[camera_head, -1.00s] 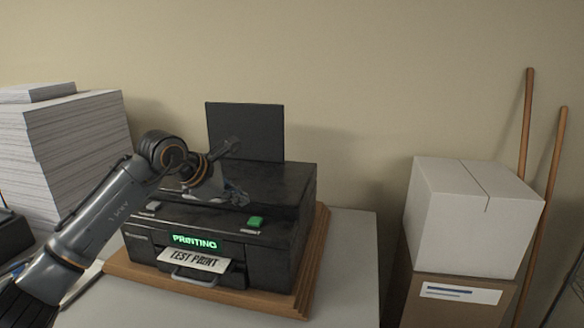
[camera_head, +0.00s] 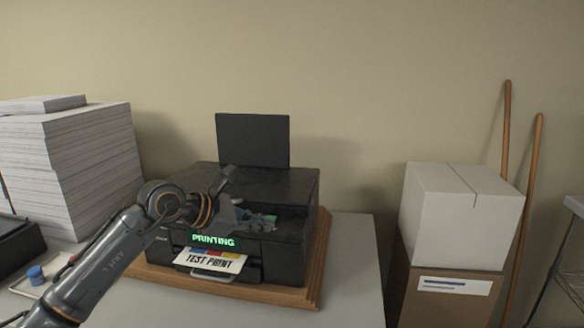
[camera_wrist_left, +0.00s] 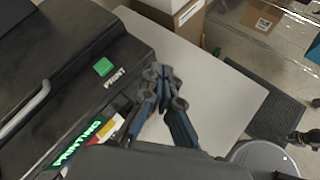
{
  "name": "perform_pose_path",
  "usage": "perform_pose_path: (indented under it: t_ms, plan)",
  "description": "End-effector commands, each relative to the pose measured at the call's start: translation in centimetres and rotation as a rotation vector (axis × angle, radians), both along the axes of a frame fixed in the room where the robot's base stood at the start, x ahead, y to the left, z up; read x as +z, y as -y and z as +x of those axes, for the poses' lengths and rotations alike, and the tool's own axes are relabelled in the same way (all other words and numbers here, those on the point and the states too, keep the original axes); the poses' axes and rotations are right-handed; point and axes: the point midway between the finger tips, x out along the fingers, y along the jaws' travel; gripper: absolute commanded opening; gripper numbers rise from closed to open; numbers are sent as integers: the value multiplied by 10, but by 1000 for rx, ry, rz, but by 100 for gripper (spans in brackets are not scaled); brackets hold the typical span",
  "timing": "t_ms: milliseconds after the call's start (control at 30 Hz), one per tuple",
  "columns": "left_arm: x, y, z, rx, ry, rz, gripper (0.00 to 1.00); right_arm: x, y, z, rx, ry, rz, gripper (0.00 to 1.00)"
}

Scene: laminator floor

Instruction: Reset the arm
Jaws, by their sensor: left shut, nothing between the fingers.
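My left arm comes in from the lower left in the head view. My left gripper (camera_head: 262,222) is shut and empty, in front of the black printer's (camera_head: 300,195) right front top. In the left wrist view the gripper (camera_wrist_left: 160,72) has its fingertips together, beside the printer's front edge and over the grey table. The printer's display glows green with "PRINTING". A sheet marked "TEST PRINT" (camera_head: 210,261) with colour blocks sticks out of its front slot. The green print button (camera_wrist_left: 103,67) shows in the wrist view. My right gripper is not in view.
The printer stands on a wooden board (camera_head: 318,270) on the grey table (camera_head: 352,260). Tall paper stacks (camera_head: 70,165) stand at left, with a blue-capped item (camera_head: 36,273) before them. A white box (camera_head: 460,215) sits on a cardboard box (camera_head: 440,300) at right. The table right of the printer is clear.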

Motion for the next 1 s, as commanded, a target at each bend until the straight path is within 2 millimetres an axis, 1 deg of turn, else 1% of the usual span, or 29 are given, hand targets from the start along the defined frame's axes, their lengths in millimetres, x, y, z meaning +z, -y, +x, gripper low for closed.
perform_pose_path:
  t_ms: [33,167,200,267,333,367,433,467,500,567,600,667,700,733,767,800,867,900,967,1000]
  plan:
    - [-2,13,-8,-17,-14,-71,0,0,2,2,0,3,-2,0]
    - [4,46,-28,-48,-54,-298,0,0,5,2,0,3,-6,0]
    - [7,54,-35,-55,-72,-382,0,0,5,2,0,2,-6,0]
    - [14,66,-46,-60,-109,-525,0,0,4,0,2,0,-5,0]
    - [24,75,-60,-52,-172,-733,0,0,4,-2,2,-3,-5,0]
    - [30,76,-66,-42,-207,-835,0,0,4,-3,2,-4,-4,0]
    - [42,69,-76,0,-298,-1091,0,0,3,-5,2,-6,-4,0]
    - [46,61,-78,29,-339,-1203,0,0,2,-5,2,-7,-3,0]
    - [49,49,-80,72,-397,-1349,0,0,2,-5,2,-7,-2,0]
    - [46,26,-80,156,-490,-1562,0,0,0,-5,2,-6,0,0]
    - [40,8,-80,222,-553,-1701,0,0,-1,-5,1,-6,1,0]
    - [22,-21,-80,339,-648,-1901,0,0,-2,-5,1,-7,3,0]
    - [6,-41,-80,429,-712,-2029,0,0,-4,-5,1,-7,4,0]
    - [-9,-56,-82,503,-758,-2122,0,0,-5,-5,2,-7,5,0]
    - [-26,-71,-84,583,-803,-2211,0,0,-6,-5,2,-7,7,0]
    - [-51,-89,-90,695,-862,-2324,0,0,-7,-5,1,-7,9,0]
    - [-89,-111,-102,869,-939,-2466,0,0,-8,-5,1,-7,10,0]
    - [-115,-123,-114,991,-984,-2547,0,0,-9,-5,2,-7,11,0]
    - [-153,-137,-134,1180,-1045,-2653,0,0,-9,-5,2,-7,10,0]
    - [-179,-145,-151,-1267,1039,2612,0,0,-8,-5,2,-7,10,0]
